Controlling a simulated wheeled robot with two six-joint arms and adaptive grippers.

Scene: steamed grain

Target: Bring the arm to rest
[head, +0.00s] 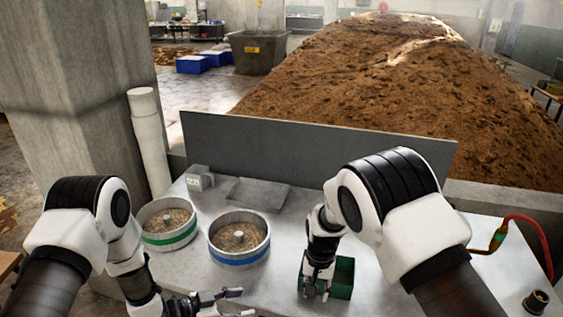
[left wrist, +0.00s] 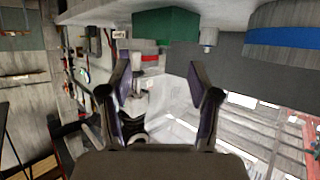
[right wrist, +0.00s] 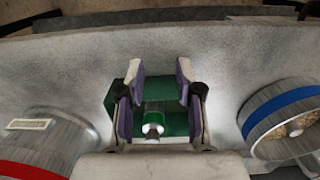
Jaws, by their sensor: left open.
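My left gripper (head: 235,301) is open and empty at the front edge of the metal table, left of the green box. Its spread fingers also show in the left wrist view (left wrist: 160,82). My right gripper (head: 315,287) is over the green box (head: 343,278), pointing down. In the right wrist view its fingers (right wrist: 160,78) are apart, with the green box (right wrist: 125,92) below and around them.
A green-banded pot (head: 169,237) and a blue-banded pot (head: 239,256), both with grain, stand on the left of the table. A red-banded container (right wrist: 40,145) shows in the right wrist view. A grey panel (head: 300,150) closes the back. A red hose (head: 540,235) is at right.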

